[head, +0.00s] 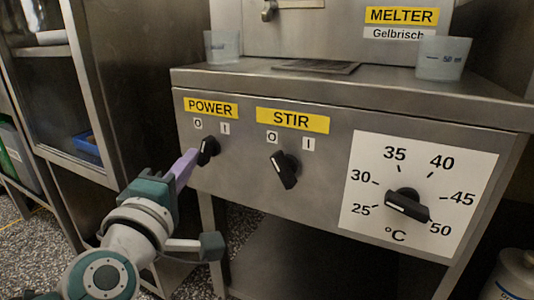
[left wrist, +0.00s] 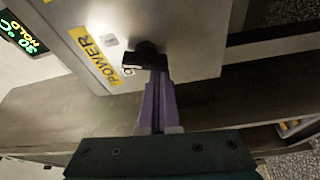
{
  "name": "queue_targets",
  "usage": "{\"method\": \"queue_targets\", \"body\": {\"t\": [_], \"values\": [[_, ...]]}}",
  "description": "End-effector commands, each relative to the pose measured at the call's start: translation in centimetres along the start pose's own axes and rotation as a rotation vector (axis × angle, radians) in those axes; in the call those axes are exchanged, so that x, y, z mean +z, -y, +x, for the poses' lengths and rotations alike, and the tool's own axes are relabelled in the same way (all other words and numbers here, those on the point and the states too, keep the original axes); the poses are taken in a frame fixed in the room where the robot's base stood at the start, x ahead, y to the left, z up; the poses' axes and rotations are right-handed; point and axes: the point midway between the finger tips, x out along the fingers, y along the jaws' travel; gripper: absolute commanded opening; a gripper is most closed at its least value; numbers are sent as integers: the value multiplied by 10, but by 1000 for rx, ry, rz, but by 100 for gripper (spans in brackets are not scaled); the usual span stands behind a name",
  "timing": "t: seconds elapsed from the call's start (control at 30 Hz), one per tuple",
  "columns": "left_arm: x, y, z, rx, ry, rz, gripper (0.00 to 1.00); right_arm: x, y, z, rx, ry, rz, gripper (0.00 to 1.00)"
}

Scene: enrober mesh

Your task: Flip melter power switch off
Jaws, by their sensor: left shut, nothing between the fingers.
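The melter's POWER switch (head: 209,150) is a black rotary knob on the steel front panel, below a yellow POWER label (head: 211,108) and the O and I marks. Its handle stands tilted, upper end leaning right toward the I side; I cannot tell which end is the pointer. My left gripper (head: 189,161) is shut and empty, its purple fingers just left of the knob. In the left wrist view, the fingertips (left wrist: 158,80) are right at the black knob (left wrist: 146,56); whether they touch is unclear. My right gripper is not in view.
The STIR knob (head: 285,169) and temperature dial (head: 408,204) are right of POWER on the same panel. Two translucent cups (head: 222,47) (head: 443,58) stand on the top ledge. A steel shelf rack (head: 90,85) stands left. A green display (left wrist: 22,35) shows in the left wrist view.

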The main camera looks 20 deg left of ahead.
Motion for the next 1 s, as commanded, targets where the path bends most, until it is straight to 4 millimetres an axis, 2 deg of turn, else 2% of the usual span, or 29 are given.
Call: {"method": "queue_targets", "body": {"t": [1.0], "values": [[3,1,-1,-40,2,-111,0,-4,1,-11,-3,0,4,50]]}}
